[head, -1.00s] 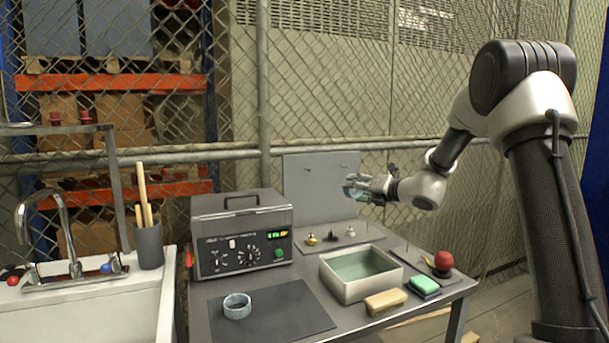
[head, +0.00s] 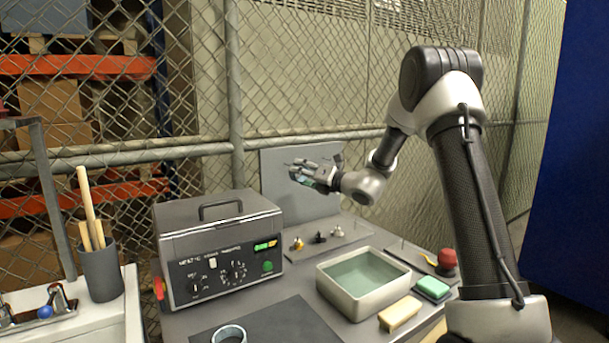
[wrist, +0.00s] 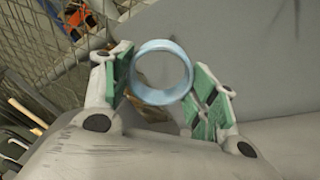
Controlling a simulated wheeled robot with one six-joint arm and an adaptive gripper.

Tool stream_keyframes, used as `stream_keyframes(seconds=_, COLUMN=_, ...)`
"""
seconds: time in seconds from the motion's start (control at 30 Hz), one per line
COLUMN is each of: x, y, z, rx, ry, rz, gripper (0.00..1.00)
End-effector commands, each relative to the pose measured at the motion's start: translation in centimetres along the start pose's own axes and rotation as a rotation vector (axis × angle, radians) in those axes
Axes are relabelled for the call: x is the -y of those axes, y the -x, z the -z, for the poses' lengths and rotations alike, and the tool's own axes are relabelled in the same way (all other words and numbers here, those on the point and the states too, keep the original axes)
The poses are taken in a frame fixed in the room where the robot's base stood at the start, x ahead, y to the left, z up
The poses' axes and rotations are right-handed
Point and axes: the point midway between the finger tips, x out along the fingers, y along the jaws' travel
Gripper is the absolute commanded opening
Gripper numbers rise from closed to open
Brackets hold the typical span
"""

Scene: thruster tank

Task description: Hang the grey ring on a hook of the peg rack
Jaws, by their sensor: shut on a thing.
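My gripper (head: 304,173) is shut on a bluish-grey ring, held in front of the peg rack, a grey upright panel (head: 286,205) at the back of the table. In the wrist view the grey ring (wrist: 160,97) sits between the two green-padded fingers of the gripper (wrist: 163,80), its opening facing the camera. In the head view the fingers mostly hide it. Grey panel surface (wrist: 240,50) fills the upper right behind it. The rack's hooks are hard to make out now; I cannot tell whether the ring touches one. A second, similar ring (head: 229,331) lies on the dark mat.
A grey control box (head: 218,250) stands left of the rack. A tank of greenish liquid (head: 363,297), a tan block (head: 400,313), a green sponge (head: 433,288) and a red knob (head: 447,259) are at the right. Small fittings (head: 320,238) stand below the rack.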

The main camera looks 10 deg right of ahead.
Motion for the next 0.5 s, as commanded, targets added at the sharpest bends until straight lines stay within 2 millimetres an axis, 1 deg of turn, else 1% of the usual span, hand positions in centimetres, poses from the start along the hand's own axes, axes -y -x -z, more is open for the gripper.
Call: stream_keyframes(seconds=0.5, x=0.9, y=-3.4, z=-0.4, rx=-0.001, ry=-0.001, rz=-0.001, gripper=0.41)
